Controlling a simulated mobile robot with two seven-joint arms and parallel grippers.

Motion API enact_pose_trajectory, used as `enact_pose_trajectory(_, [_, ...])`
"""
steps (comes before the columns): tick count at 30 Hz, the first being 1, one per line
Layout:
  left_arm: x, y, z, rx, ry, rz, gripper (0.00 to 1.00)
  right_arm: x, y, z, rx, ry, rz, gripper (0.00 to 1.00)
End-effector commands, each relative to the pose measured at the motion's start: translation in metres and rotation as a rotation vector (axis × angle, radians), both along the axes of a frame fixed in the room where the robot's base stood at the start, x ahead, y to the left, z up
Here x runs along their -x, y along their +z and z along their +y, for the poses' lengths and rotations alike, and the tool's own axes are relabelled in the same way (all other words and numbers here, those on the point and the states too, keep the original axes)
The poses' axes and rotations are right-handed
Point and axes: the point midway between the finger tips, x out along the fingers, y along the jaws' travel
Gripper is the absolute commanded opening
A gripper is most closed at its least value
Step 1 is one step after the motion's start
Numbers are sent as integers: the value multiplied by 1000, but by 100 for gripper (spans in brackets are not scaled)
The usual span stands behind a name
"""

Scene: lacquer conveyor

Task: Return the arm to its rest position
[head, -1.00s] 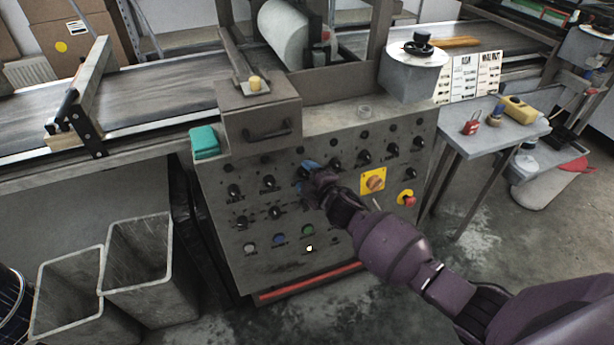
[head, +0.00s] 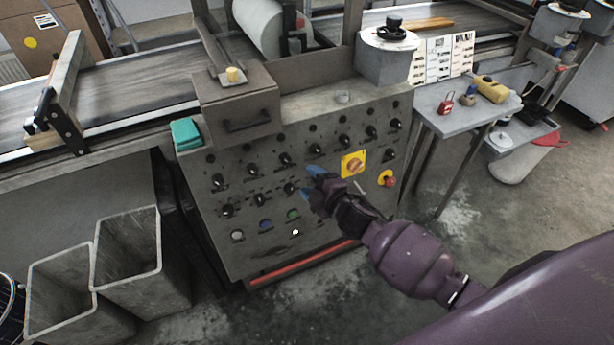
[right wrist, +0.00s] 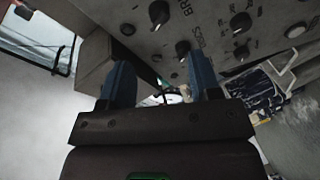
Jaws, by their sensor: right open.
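My right arm is purple and comes in from the lower right of the head view. Its gripper (head: 312,185) has blue fingertips and is open and empty. It is in front of the control panel (head: 330,225), with a knob (head: 291,188) just left of the fingertips in the picture. In the right wrist view the two blue fingers (right wrist: 160,85) stand apart with nothing between them. Panel knobs (right wrist: 159,12) show beyond them. My left gripper is not in the head view.
A yellow-plated rotary switch (head: 354,165) and a red stop button (head: 388,179) are on the panel's right side. A grey side table (head: 440,122) holds a red padlock (head: 446,104) and a yellow tool (head: 492,89). Two grey bins (head: 128,262) stand at left. Floor is clear at lower right.

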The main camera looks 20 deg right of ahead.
Motion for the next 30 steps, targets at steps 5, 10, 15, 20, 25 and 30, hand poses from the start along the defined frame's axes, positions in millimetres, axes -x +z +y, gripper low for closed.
enact_pose_trajectory(5, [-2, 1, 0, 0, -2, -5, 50, 1, 0, 0, 0, 0, 0, 57])
enact_pose_trajectory(10, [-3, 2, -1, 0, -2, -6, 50, 1, 0, 0, 0, 0, 0, 57])
enact_pose_trajectory(15, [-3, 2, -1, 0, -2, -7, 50, 1, 0, 0, 0, 0, 0, 57])
enact_pose_trajectory(20, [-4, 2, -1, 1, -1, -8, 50, 1, -1, -2, -57, -22, 27, 57])
enact_pose_trajectory(25, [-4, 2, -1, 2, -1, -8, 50, 4, 22, 2, -282, -81, 71, 57])
enact_pose_trajectory(30, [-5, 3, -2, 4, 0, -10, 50, 39, 15, -1, -516, -166, 168, 57])
